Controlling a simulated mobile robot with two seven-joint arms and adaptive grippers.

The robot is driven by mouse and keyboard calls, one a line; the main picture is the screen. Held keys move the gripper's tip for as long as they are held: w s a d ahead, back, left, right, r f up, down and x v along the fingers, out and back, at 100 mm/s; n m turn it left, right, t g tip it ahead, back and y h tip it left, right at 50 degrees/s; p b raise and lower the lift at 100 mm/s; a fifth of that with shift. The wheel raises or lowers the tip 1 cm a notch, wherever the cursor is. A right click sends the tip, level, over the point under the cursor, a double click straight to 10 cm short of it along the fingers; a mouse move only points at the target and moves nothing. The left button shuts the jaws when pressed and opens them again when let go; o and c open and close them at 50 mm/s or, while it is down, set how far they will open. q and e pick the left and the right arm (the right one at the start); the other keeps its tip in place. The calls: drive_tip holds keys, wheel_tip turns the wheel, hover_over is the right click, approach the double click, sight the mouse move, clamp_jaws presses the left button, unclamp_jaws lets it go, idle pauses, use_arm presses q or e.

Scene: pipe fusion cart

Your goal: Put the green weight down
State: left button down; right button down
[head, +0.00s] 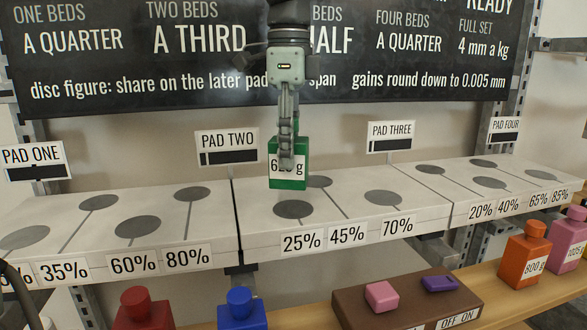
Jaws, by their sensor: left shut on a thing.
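The green weight (289,183) is upright in my left gripper (287,158), near the middle of the head view. The fingers cover part of its white label, so its number is only partly readable. The weight shows just behind the grey disc (293,211) above the 25% label, on the middle light slab (344,222). I cannot tell whether its base touches the slab or hangs a little above it. The PAD TWO sign (227,142) stands to its left and the PAD THREE sign (391,130) to its right. My right gripper is not in view.
More slabs with grey discs lie left and right. On the wooden shelf in front stand red (143,311), blue (241,311), orange (525,257) and pink (566,243) weights, and a brown box (357,312) with pink and purple buttons. A dark board (200,75) hangs behind.

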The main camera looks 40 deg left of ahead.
sight(293, 171)
use_arm(q)
drive_tip(key=shift+w+d+f, duration=0.15)
drive_tip(key=shift+w+d, duration=0.05)
drive_tip(key=shift+d, duration=0.05)
drive_tip(key=shift+f, duration=0.1)
wheel_tip(293, 171, down, 3)
drive_tip(key=shift+f, duration=0.4)
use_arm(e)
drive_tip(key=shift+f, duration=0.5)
use_arm(q)
drive_tip(key=shift+f, duration=0.1)
